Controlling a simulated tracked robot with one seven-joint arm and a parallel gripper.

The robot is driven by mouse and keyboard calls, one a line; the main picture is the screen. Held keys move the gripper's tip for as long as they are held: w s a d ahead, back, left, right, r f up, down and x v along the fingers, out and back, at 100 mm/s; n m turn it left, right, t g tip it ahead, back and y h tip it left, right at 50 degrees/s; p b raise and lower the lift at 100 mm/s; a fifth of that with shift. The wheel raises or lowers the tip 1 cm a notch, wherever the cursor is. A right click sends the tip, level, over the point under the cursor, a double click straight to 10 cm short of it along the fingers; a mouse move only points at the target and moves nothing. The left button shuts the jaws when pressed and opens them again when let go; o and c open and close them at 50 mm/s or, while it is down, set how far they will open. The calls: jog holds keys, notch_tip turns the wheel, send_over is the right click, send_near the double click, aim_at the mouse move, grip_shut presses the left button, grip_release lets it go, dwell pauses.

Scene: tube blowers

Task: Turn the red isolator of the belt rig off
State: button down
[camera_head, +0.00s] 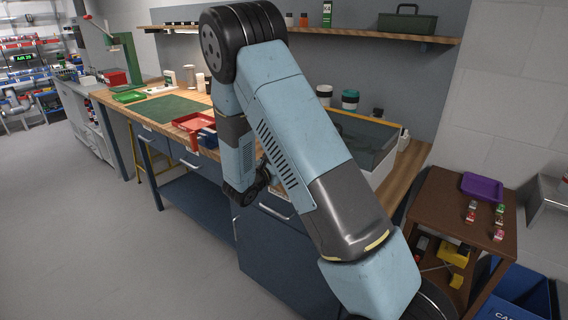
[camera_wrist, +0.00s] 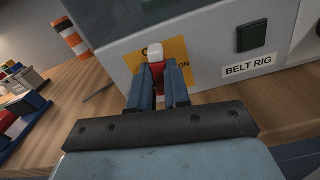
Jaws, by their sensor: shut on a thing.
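In the wrist view the belt rig (camera_wrist: 210,50) is a pale grey housing with a "BELT RIG" label. A yellow plate (camera_wrist: 177,48) on its face reads "ON" at the right, with its other lettering partly covered. The red isolator (camera_wrist: 160,92) shows as a bit of red between my fingers, with a white tip beyond them. My gripper (camera_wrist: 157,76) is shut on it, and the fingers hide most of the handle. In the head view the rig (camera_head: 385,128) stands on the bench behind my arm, which hides the isolator.
A dark green square (camera_wrist: 251,36) sits on the rig's face above the label. An orange-and-white cylinder (camera_wrist: 70,38) and coloured bins (camera_wrist: 25,110) stand at the left on the wooden bench. A brown side table (camera_head: 440,205) with a purple tray stands at the right. Open floor lies at the left.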

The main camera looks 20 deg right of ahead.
jog(key=shift+d+f+n, duration=0.1)
jog(key=shift+f+n, duration=0.05)
jog(key=shift+n, duration=0.75)
jog(key=c, duration=1.1)
grip_release()
jog(key=v, duration=1.3)
jog(key=shift+s+a, duration=0.15)
jog(key=shift+a, duration=0.25)
